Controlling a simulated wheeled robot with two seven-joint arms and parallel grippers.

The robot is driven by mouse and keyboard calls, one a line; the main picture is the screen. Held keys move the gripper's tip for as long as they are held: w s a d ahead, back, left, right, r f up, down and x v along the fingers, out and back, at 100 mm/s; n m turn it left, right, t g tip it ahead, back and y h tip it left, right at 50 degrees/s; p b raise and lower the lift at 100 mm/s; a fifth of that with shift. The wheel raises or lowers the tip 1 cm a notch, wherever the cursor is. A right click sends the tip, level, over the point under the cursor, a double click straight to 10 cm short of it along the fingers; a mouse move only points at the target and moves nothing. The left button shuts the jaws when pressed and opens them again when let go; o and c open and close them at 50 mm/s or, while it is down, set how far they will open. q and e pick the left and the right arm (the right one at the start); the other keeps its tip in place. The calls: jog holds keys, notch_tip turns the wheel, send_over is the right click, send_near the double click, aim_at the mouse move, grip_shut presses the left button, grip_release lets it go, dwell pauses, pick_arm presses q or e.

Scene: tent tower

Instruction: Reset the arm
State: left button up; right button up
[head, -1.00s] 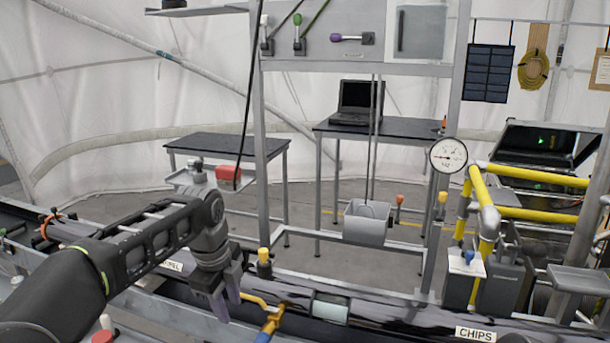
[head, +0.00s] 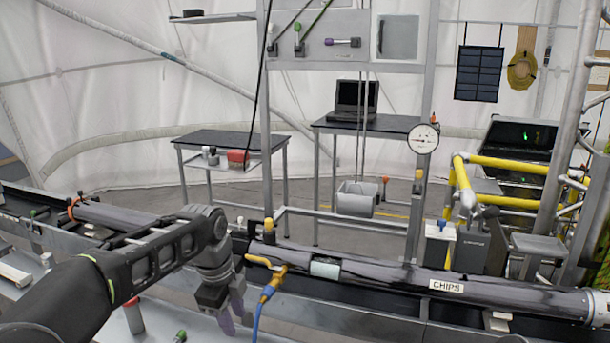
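My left arm comes in from the lower left. Its gripper (head: 235,312) hangs downward at the lower middle, in front of the dark pipe. The two purple-grey fingers stand a little apart and I see nothing between them. Just right of it is a yellow-handled valve or tool (head: 268,290) with a blue cable running down. The gripper appears apart from it, though the depth is hard to judge. My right arm and gripper are not in view.
A long dark pipe (head: 385,275) labelled CHIPS runs across the front.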

pick_arm(q)
jog(key=s+d+f+n+h, duration=0.1)
jog(key=s+d+f+n, duration=0.15)
jog(key=f, duration=0.65)
jog(key=s+d+f+n+g+h, duration=0.1)
jog(key=s+d+f+n, duration=0.2)
jog(key=f, duration=0.5)
jog(key=s+d+f+n, duration=0.1)
jog(key=s+f+n, duration=0.25)
jog(key=f, duration=0.55)
jog(key=s+f+n, duration=0.7)
jog(key=s, duration=0.4)
jog(key=s+f+n+h, duration=0.1)
jog(key=s+f+n, duration=0.6)
jog(key=s, duration=0.4)
jog(key=shift+s+d, duration=0.35)
jog(key=shift+d, duration=0.1)
